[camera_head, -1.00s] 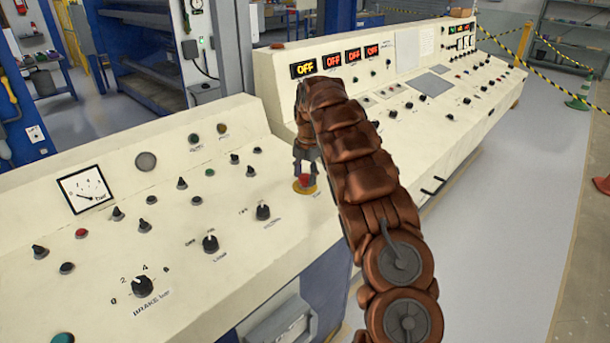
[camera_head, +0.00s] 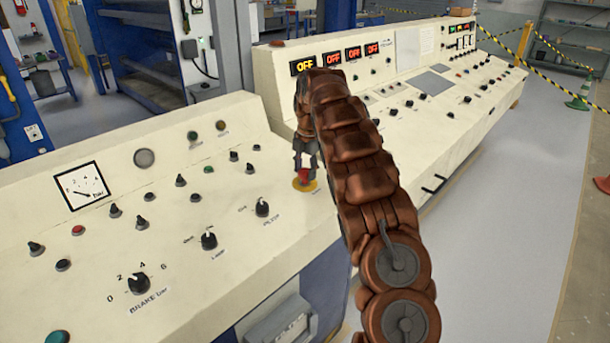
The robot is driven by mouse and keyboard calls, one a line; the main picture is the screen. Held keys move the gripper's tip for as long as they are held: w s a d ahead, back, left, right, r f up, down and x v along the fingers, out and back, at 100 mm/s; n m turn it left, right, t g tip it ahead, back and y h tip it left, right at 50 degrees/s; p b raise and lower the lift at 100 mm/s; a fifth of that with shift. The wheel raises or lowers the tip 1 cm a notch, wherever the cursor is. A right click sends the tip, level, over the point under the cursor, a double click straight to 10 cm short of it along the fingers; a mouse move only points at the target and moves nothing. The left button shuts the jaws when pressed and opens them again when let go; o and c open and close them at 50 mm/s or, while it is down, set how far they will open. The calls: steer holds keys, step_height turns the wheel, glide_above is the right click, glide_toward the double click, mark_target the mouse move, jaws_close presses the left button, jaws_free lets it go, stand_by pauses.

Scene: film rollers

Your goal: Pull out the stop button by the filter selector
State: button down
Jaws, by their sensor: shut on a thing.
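The red stop button (camera_head: 304,175) sits on a yellow round base (camera_head: 305,186) near the front edge of the sloping cream console. My gripper (camera_head: 304,168) points down from above, with its grey fingers shut on the red button. The yellow base shows below the fingertips. My copper arm rises from the lower right and covers the console just right of the button. Which knob is the filter selector I cannot tell for sure; a black selector knob (camera_head: 262,208) with a blurred label stands to the left of the button.
More black knobs, such as the lamp knob (camera_head: 209,240) and the brake knob (camera_head: 139,284), and a pressure gauge (camera_head: 82,187) are on the left panel. Lit OFF displays (camera_head: 333,59) line the raised back panel. Grey floor (camera_head: 490,230) is clear at right.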

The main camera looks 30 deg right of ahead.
mark_target(306, 173)
steer(key=shift+r, duration=0.2)
steer(key=c, duration=0.7)
jaws_free()
steer(key=shift+r, duration=0.1)
steer(key=shift+c, duration=0.2)
steer(key=shift+o, duration=1.2)
steer(key=r, duration=0.6)
steer(key=shift+s, duration=0.2)
steer(key=shift+s+r, duration=0.15)
steer(key=shift+r, duration=0.45)
